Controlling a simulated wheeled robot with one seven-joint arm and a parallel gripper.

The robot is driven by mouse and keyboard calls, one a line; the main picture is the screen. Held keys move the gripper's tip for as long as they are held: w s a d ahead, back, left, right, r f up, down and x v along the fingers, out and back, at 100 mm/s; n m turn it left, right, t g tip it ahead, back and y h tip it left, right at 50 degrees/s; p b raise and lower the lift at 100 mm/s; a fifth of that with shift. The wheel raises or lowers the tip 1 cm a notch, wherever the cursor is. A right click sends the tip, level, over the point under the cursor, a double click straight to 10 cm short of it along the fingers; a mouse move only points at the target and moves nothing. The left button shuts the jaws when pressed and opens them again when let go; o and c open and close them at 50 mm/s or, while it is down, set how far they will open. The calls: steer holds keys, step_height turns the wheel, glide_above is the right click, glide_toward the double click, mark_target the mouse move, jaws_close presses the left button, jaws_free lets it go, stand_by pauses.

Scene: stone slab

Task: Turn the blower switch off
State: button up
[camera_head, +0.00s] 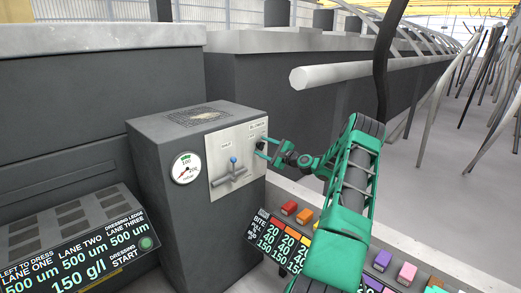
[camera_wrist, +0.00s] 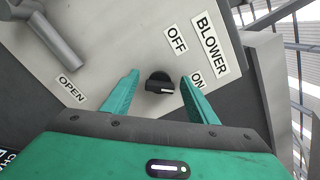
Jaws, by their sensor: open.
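The blower switch is a small black rotary knob (camera_wrist: 158,82) on a pale panel (camera_wrist: 110,45), seen in the wrist view. Its white mark lies on the right-hand side, towards the ON label (camera_wrist: 197,80). The OFF label (camera_wrist: 177,40) is above the knob and the BLOWER label (camera_wrist: 210,43) is to its upper right. My green gripper (camera_wrist: 160,76) is open, with one finger on each side of the knob and visible gaps between. In the head view my gripper (camera_head: 264,147) reaches the right edge of the panel (camera_head: 238,150) and largely hides the knob.
A lever handle (camera_wrist: 55,40) sits beside the OPEN label (camera_wrist: 70,88). The dark cabinet (camera_head: 180,235) carries a round gauge (camera_head: 186,168) and a blue-tipped valve (camera_head: 233,161). A console with coloured buttons (camera_head: 289,208) lies below my arm. A pale horizontal pipe (camera_head: 335,73) runs behind.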

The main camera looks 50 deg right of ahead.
steer(key=shift+w, duration=0.4)
steer(key=shift+c, duration=0.3)
steer(key=c, duration=1)
